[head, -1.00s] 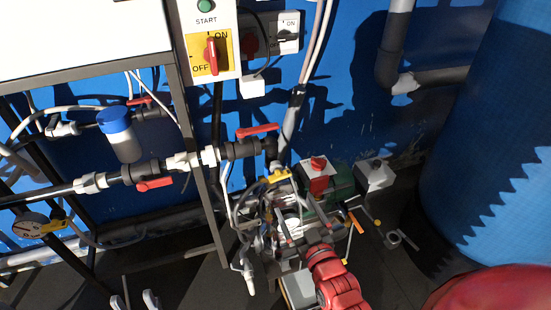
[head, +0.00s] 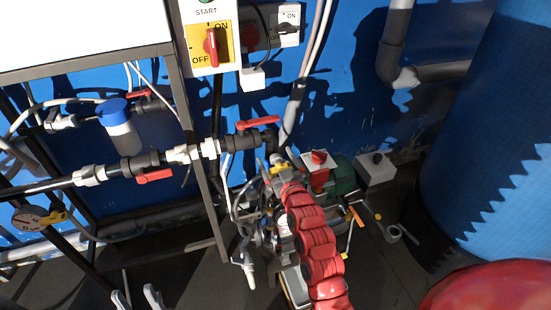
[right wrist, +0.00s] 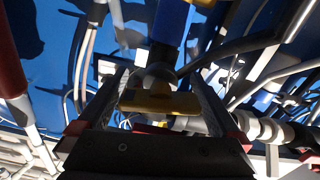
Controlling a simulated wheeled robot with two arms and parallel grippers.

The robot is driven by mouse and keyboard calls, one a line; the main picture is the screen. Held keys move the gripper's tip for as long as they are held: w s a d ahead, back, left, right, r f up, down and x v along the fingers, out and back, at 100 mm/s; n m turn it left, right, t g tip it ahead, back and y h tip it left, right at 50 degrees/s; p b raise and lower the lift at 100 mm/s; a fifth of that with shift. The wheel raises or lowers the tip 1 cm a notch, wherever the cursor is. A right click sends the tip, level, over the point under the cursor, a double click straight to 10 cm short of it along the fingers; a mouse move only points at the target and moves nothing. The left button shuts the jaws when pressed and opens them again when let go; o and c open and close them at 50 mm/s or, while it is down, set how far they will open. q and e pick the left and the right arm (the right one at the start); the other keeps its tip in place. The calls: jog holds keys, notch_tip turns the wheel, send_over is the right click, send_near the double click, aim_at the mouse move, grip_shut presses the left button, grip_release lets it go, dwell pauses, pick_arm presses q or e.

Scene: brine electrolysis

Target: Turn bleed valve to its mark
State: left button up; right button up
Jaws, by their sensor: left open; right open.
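A yellow valve handle (right wrist: 160,101), apparently the bleed valve's, shows in the right wrist view, lying crosswise between the fingers of my right gripper (right wrist: 158,78). The gripper is open; I cannot tell whether either finger touches the handle. In the head view, my red right arm reaches up to the pipework, and a little yellow (head: 281,167) shows beyond its wrist. The arm hides much of the valve there. I see no clear mark. My left gripper (head: 137,298) is open and empty at the bottom edge of the head view, away from the valve.
Red-handled valves (head: 257,124) sit on the pipe run to the left, with a blue-capped bottle (head: 116,120) behind it. A dark frame post (head: 200,150) stands left of my right arm. A large blue tank (head: 490,140) stands at right. Hoses crowd the valve.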

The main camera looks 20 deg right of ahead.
jog(key=shift+w+f, duration=0.1)
jog(key=shift+w, duration=0.1)
jog(key=c, duration=1.1)
jog(key=shift+m+b, duration=0.3)
jog(key=shift+m, duration=0.7)
jog(key=shift+c, duration=0.2)
jog(key=o, duration=1.1)
jog(key=shift+o, duration=0.2)
